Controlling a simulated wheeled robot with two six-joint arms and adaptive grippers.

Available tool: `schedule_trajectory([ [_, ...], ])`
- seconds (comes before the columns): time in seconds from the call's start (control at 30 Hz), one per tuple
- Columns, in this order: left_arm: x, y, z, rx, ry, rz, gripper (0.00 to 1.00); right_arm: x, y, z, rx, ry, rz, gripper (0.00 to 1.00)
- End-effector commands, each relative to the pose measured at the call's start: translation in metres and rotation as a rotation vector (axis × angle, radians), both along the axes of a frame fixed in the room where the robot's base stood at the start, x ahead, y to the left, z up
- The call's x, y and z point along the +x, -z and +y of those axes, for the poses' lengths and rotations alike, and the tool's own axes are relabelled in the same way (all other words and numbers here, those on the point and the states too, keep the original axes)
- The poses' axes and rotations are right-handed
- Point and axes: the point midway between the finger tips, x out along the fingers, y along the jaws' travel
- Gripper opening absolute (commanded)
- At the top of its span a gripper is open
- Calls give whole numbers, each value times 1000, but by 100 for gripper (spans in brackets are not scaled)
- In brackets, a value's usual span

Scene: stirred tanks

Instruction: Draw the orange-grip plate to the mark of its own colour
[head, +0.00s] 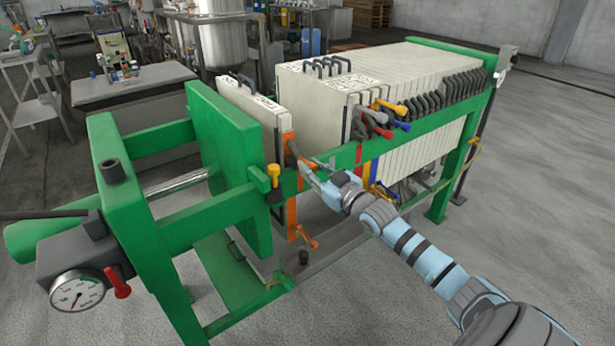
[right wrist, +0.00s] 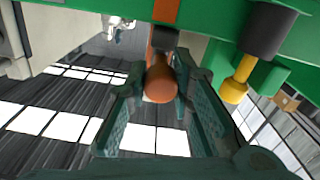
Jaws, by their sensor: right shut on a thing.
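The orange-grip plate (head: 250,103) is a cream plate standing upright on the press, apart from the main stack and near the green pressure plate (head: 225,130). An orange strip runs down its near edge. My right gripper (head: 303,164) is at the near rail, by this strip. In the right wrist view its jaws (right wrist: 158,95) are shut around the orange grip (right wrist: 160,80), whose round end points at the camera. An orange mark (right wrist: 166,10) shows on the green rail beside the grip. My left gripper is not in view.
The stack of cream plates (head: 400,75) fills the right of the press, with red, yellow and blue grips (head: 392,108) at its near end. A yellow-knobbed catch (right wrist: 236,88) sits beside the rail. A gap lies between the held plate and the stack.

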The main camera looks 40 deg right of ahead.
Motion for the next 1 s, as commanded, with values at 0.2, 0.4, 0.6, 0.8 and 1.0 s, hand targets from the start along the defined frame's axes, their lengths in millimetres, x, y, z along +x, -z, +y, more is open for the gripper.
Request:
schedule_trajectory([
  [0.2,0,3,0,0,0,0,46,-1,2,-4,-2,3,5,0],
  [0.4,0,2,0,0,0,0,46,0,2,-2,-2,1,6,40],
  [0.6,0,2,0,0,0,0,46,0,4,-2,-1,2,10,43],
  [0.8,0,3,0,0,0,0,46,-1,5,-2,0,2,12,43],
  [1.0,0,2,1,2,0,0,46,0,-14,-1,-5,-1,9,43],
])
